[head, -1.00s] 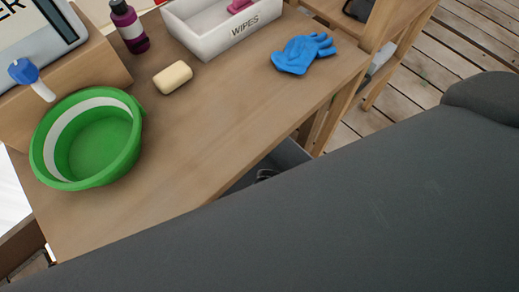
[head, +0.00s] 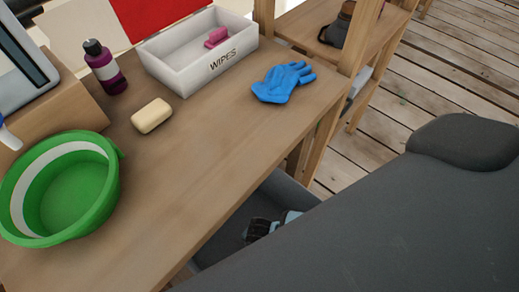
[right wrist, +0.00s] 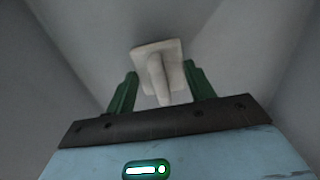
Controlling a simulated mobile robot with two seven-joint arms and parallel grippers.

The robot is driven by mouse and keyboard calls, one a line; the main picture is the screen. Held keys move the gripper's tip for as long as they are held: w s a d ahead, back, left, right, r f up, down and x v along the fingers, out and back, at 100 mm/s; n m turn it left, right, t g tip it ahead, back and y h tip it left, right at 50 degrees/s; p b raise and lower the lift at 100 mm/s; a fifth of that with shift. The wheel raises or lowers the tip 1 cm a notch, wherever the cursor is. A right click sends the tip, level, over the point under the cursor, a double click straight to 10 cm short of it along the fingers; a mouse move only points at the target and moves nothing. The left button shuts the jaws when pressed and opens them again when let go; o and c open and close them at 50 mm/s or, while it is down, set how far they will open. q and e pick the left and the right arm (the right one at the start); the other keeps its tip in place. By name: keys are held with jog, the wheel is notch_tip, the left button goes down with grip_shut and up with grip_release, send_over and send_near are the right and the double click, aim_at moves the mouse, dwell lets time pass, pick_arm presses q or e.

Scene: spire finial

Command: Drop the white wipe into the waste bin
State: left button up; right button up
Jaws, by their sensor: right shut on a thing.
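The white wipe (right wrist: 160,68) is between the green fingers of my right gripper (right wrist: 162,88) in the right wrist view. The gripper is shut on it, and part of the wipe hangs between the fingers. Grey walls of the waste bin (right wrist: 60,50) surround it in that view. In the head view the dark grey bin (head: 288,190) stands beside the front edge of the table, partly hidden by my arm. Part of my right gripper (head: 268,226) shows inside the bin; the wipe is hidden there. My left gripper is not in view.
On the wooden table (head: 190,165) are a green basin (head: 105,200), a yellowish soap bar (head: 152,115), a purple bottle (head: 105,68), a white WIPES box (head: 180,75) with a pink item (head: 216,38), and a blue glove (head: 283,82). Wooden shelving (head: 300,28) stands behind.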

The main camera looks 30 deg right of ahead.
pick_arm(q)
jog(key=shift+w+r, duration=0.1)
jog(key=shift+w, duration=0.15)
pick_arm(e)
jog(key=shift+f, duration=0.15)
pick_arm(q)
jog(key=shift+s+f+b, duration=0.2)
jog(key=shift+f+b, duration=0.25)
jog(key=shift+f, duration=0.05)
pick_arm(e)
jog(key=shift+f, duration=0.5)
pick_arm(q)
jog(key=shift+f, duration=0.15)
pick_arm(e)
jog(key=shift+f, duration=0.15)
jog(key=o, duration=0.9)
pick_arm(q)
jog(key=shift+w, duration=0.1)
pick_arm(e)
jog(key=shift+o, duration=0.2)
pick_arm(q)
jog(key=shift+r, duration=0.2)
